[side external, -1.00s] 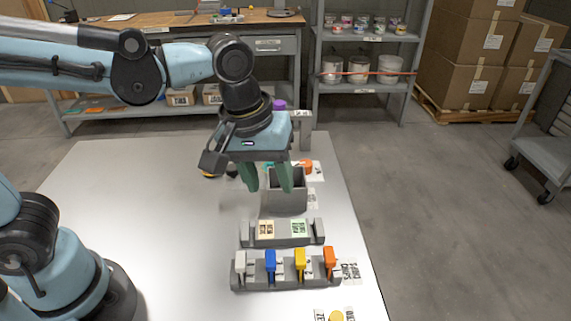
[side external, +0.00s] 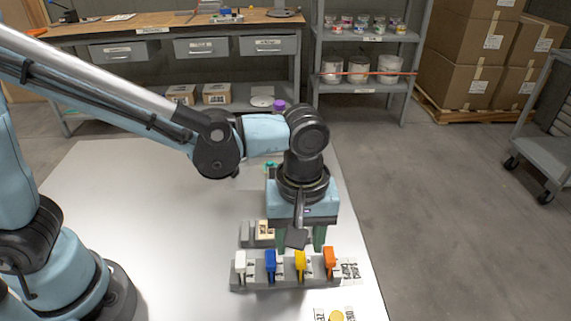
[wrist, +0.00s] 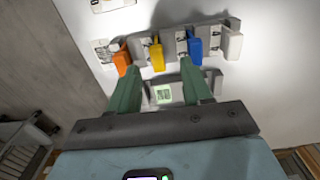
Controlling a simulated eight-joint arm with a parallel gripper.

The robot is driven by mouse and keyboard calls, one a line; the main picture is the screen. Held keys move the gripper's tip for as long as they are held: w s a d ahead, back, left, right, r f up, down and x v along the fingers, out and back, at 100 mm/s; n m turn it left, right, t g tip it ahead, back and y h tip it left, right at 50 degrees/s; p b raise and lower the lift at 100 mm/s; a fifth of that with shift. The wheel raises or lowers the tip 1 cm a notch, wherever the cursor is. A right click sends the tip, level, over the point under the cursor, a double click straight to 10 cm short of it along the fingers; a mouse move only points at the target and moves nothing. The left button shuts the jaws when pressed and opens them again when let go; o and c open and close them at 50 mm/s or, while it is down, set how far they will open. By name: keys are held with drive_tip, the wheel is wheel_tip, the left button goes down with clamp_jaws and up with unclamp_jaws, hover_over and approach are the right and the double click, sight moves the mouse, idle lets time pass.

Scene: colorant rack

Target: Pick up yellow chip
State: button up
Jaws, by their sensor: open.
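The yellow chip (side external: 300,259) stands upright in a grey rack (side external: 287,284), between a blue chip (side external: 270,260) and an orange chip (side external: 330,257). In the wrist view the yellow chip (wrist: 157,57) shows between and ahead of my two green fingers. My gripper (side external: 300,242) is open and empty, pointing down just behind and above the rack. It also shows in the wrist view (wrist: 156,68), its left fingertip near the orange chip and its right one near the blue chip. I cannot tell the exact height gap to the yellow chip.
A white chip (side external: 240,262) stands at the rack's left end. A second grey holder (side external: 246,236) with labels is behind, partly hidden by my gripper. A round yellow piece (side external: 337,316) lies at the table's front edge. The white table (side external: 130,190) is clear at left.

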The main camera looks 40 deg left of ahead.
sight(300, 256)
drive_tip(key=shift+w+f, duration=0.2)
drive_tip(key=shift+f, duration=2.5)
clamp_jaws()
